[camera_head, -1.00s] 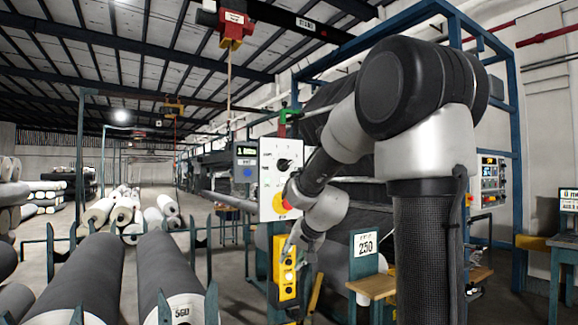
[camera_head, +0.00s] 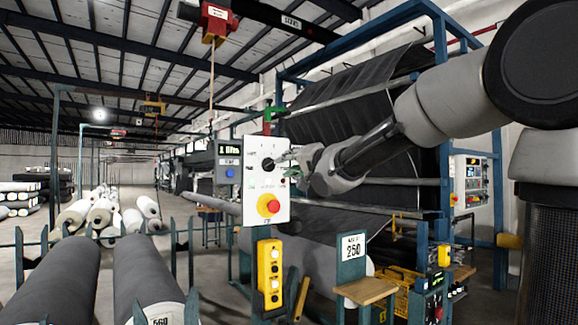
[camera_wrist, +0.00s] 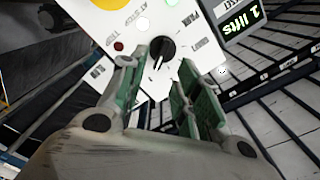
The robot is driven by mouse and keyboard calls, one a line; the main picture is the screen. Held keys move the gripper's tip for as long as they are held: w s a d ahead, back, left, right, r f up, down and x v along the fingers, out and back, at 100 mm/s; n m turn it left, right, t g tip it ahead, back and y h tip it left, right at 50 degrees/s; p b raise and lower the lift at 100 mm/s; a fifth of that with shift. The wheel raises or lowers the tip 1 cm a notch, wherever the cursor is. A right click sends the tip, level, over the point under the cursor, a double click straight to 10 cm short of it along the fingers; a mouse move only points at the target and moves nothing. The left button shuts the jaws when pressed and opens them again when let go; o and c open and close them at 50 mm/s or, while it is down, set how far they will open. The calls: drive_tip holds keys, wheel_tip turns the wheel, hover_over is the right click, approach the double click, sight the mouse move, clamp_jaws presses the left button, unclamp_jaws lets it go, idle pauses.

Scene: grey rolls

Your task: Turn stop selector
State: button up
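The white control panel (camera_head: 256,188) stands upright left of my arm. Its black selector knob (camera_head: 267,164) sits in the upper half, and a red push button on a yellow ring (camera_head: 268,206) sits below it. In the wrist view the knob (camera_wrist: 161,49) shows just beyond my fingertips, inside a ring of small labels hard to read. My gripper (camera_wrist: 160,68) is open, its green-padded fingers apart with nothing between them. In the head view my gripper (camera_head: 288,164) is beside the panel's right edge, close to the knob. I cannot tell whether it touches the panel.
A display box (camera_head: 228,161) adjoins the panel's left side; its screen reads "1 lifts" in the wrist view (camera_wrist: 241,21). A yellow push-button box (camera_head: 270,274) is below the panel. Dark rolls (camera_head: 148,278) lie at lower left. A dark fabric sheet (camera_head: 350,88) hangs behind my arm.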

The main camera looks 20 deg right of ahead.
sight(274, 164)
drive_tip(key=shift+m, duration=0.5)
drive_tip(key=x, duration=0.7)
drive_tip(key=shift+w+a+r, duration=0.15)
drive_tip(key=shift+w+r, duration=0.05)
drive_tip(key=shift+w, duration=0.2)
clamp_jaws()
